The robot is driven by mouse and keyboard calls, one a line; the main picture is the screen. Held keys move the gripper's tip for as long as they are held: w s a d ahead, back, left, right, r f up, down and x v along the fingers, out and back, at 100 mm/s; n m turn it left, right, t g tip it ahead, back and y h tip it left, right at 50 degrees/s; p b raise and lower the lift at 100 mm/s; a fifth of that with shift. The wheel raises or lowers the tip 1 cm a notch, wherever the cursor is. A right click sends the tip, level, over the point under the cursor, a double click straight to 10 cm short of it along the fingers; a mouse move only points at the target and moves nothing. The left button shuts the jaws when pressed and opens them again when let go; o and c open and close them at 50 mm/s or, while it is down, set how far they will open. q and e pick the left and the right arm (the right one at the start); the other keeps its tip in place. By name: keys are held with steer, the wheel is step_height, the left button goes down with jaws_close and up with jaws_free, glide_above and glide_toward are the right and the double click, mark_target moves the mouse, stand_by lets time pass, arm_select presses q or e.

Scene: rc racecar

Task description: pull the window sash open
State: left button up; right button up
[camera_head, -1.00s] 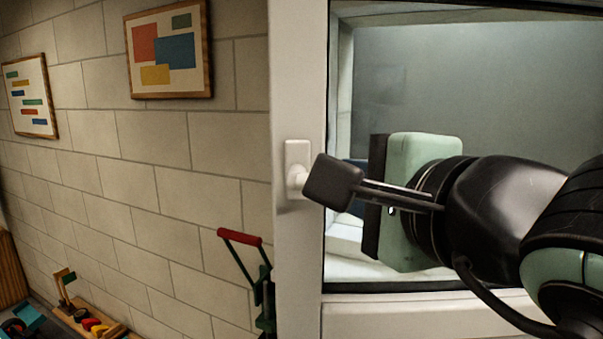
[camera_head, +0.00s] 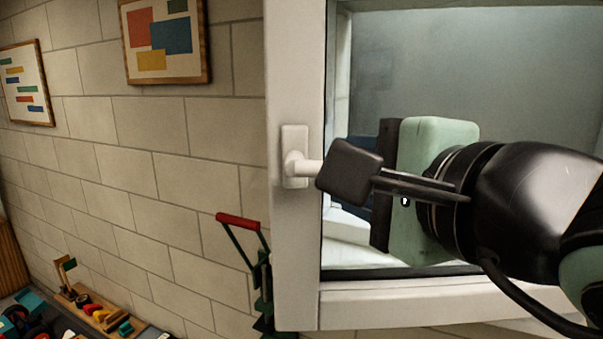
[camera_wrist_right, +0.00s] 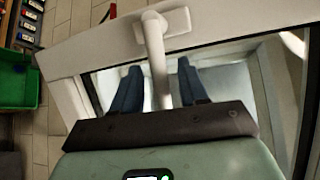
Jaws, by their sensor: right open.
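The window sash has a white frame (camera_head: 295,255) around a grey pane (camera_head: 440,80), right of centre in the head view. Its white handle (camera_head: 294,160) sits on the left upright of the frame, with the lever pointing right. My right gripper (camera_head: 350,172) comes in from the right at the lever's end. In the right wrist view the handle lever (camera_wrist_right: 155,50) runs between the two blue-grey fingers of my right gripper (camera_wrist_right: 158,88), with gaps on both sides. The gripper is open around the lever. I cannot tell whether the sash stands ajar. My left gripper is not in view.
A pale block wall (camera_head: 150,150) with two framed pictures (camera_head: 165,42) is at the left. Toys (camera_head: 95,312) lie at the lower left. A red-handled green thing (camera_head: 238,221) stands close to the sash's left edge. A green bin (camera_wrist_right: 18,86) shows in the wrist view.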

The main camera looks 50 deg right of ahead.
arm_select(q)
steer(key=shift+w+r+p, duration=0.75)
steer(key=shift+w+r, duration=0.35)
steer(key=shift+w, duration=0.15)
arm_select(e)
steer(key=v, duration=1.2)
steer(key=shift+s, duration=0.35)
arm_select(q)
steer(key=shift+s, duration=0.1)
